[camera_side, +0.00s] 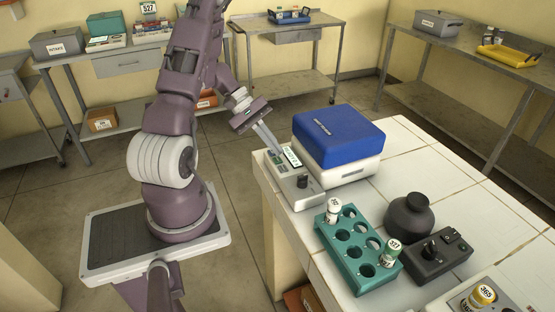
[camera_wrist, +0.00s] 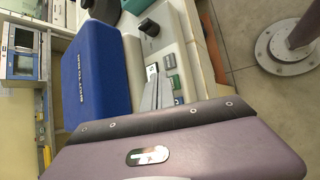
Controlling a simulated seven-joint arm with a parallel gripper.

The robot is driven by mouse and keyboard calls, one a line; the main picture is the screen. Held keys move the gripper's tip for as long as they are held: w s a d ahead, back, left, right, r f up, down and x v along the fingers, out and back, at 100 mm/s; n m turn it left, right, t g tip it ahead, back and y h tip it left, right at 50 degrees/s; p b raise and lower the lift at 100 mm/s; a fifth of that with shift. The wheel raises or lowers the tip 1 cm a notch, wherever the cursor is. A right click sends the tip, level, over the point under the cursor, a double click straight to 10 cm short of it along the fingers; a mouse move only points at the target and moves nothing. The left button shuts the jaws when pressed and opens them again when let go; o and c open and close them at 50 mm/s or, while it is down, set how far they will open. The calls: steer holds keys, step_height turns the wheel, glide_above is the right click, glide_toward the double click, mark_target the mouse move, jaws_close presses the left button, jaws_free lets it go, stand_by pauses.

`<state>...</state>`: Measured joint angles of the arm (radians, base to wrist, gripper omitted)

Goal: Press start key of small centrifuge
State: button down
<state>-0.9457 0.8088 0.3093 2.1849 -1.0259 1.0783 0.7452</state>
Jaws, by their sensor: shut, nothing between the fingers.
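The small centrifuge has a closed blue lid (camera_side: 338,135) over a white body (camera_side: 345,170). Its light control panel (camera_side: 300,193) on the left side carries a small display (camera_side: 292,156), dark green keys and a black knob (camera_side: 303,181). My gripper (camera_side: 277,148) is shut and empty, fingers pointing down at the key end of the panel. In the wrist view the blue lid (camera_wrist: 98,65) is left of my gripper fingers (camera_wrist: 157,82); green keys (camera_wrist: 169,62) (camera_wrist: 174,82) show just right of them. I cannot tell which key is the start key or whether the fingertips touch the panel.
A teal rack (camera_side: 345,243) with capped vials stands on the tiled bench near the panel. The bench edge is close to the panel. Bench right of the lid is clear.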

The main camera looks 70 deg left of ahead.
steer(key=shift+f, duration=0.4)
